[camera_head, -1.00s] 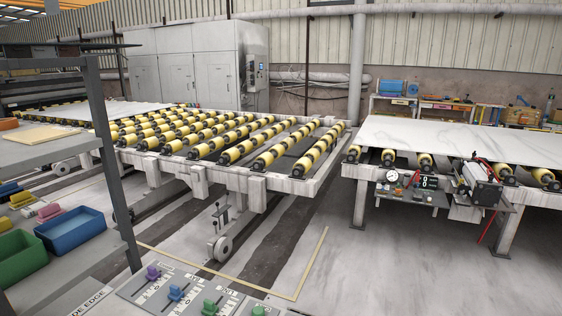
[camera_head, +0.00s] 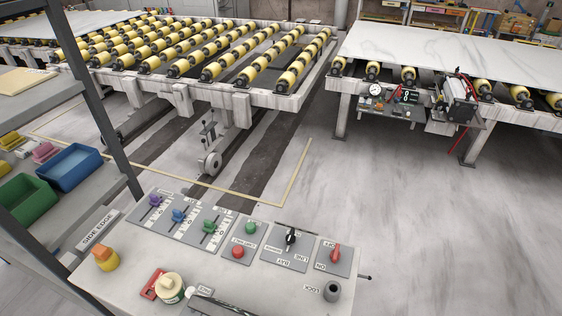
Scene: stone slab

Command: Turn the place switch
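A control panel (camera_head: 225,270) fills the lower middle of the head view. It carries a black rotary switch (camera_head: 291,237) on a grey plate with small labels, one of which seems to read LINE and another BAY. To its right is a red lever switch (camera_head: 336,251) on a plate marked OFF and ON. Which one is the place switch I cannot read for certain, though the black one with position labels looks likelier. Neither of my grippers is in view.
Purple (camera_head: 155,200), blue (camera_head: 178,215) and green (camera_head: 209,226) levers, a green button (camera_head: 251,229) and a red button (camera_head: 238,251) sit left of the switches. A yellow-orange bottle (camera_head: 105,258) and white jar (camera_head: 169,287) stand on the panel. Roller tables (camera_head: 180,97) lie beyond.

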